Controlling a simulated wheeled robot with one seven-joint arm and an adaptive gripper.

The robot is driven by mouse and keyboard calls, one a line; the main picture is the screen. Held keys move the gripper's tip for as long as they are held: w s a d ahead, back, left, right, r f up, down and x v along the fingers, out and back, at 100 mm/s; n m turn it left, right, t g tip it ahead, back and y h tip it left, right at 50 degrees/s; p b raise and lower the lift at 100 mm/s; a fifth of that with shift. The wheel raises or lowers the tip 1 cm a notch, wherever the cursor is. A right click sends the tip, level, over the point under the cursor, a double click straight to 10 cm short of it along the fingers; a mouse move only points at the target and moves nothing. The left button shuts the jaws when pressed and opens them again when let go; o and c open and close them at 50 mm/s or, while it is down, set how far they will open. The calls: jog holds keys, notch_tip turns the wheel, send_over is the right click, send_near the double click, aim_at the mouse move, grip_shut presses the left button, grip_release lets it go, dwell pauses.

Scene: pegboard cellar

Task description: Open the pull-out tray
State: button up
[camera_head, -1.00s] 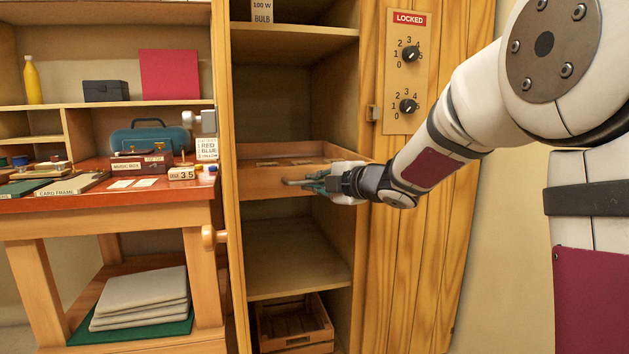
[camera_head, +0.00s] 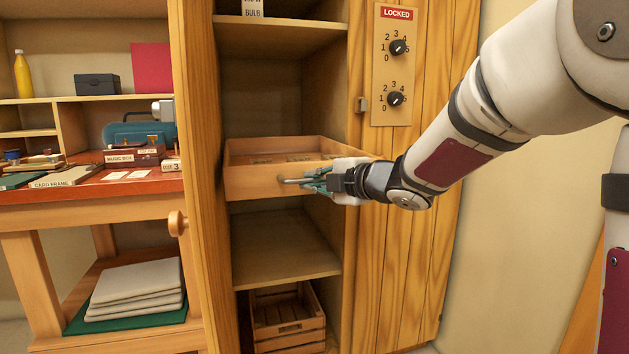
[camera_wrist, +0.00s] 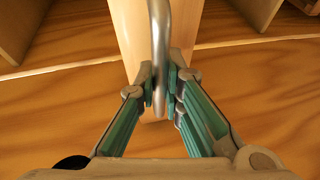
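The pull-out tray (camera_head: 252,185) is a wooden drawer in the tall cabinet. It stands partly out past the cabinet's front, and some flat items show inside. Its metal bar handle (camera_head: 290,181) is on the front face. My gripper (camera_head: 313,182) is at the handle's right part, in front of the tray. In the wrist view, the fingers of my gripper (camera_wrist: 163,88) are closed on both sides of the grey handle (camera_wrist: 160,40). The tray's front edge (camera_wrist: 128,35) shows beside it. The right end of the tray front is hidden behind my gripper.
A panel (camera_head: 394,60) marked LOCKED with two dials is on the wood to the right. A slatted crate (camera_head: 287,325) stands in the cabinet's bottom. A workbench (camera_head: 95,205) with several items is at left, its round knob (camera_head: 177,223) near the cabinet.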

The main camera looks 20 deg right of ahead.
jog(key=o, duration=0.5)
jog(key=shift+c, duration=0.2)
jog(key=v, duration=1.2)
jog(key=shift+d, duration=0.1)
